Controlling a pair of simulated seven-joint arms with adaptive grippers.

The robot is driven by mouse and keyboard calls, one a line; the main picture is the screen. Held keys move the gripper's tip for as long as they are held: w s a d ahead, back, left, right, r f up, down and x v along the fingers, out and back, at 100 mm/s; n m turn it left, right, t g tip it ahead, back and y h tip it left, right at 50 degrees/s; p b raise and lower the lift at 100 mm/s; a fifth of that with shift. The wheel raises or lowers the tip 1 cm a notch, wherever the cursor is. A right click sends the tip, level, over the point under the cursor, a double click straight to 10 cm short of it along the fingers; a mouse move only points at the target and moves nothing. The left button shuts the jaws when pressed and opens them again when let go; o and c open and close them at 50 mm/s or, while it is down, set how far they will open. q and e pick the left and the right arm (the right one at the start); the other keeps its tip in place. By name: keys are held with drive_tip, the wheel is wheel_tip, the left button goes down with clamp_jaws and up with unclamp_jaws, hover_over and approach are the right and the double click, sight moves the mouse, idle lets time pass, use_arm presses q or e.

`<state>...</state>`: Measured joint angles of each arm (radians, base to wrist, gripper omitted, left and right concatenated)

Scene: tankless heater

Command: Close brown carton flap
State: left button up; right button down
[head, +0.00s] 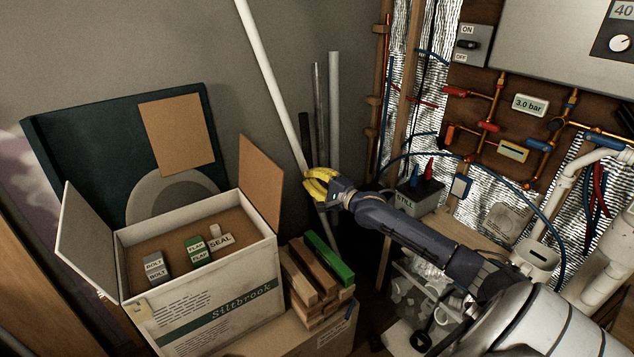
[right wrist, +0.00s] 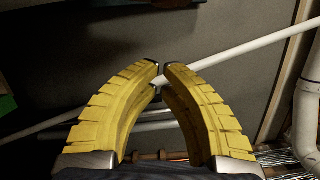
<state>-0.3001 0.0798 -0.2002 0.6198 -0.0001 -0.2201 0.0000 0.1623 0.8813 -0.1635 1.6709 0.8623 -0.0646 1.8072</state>
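The carton, a white box marked "Siltbrook" (head: 215,312) with a brown inside, stands open at the lower left in the head view. Its left flap (head: 88,243) leans outward, and its right flap (head: 262,182) stands up with its brown face showing. A brown panel (head: 176,135) shows behind the box; I cannot tell whether it is joined to it. My right gripper (head: 312,184) is right of the right flap and apart from it. In the right wrist view, its yellow fingertips (right wrist: 162,76) almost meet, with no carton between them. My left gripper is out of view.
A white pole (head: 270,75) passes close by my right gripper; contact is unclear. Small labelled blocks (head: 197,250) lie inside the carton. Stacked wood pieces (head: 310,275) stand to its right. Pipes and valves (head: 490,127) fill the right wall.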

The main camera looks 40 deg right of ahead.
drive_tip(key=w+a, duration=0.4)
drive_tip(key=shift+w+a+r, duration=0.3)
drive_tip(key=shift+r, duration=0.1)
drive_tip(key=shift+a, duration=0.1)
idle(0.4)
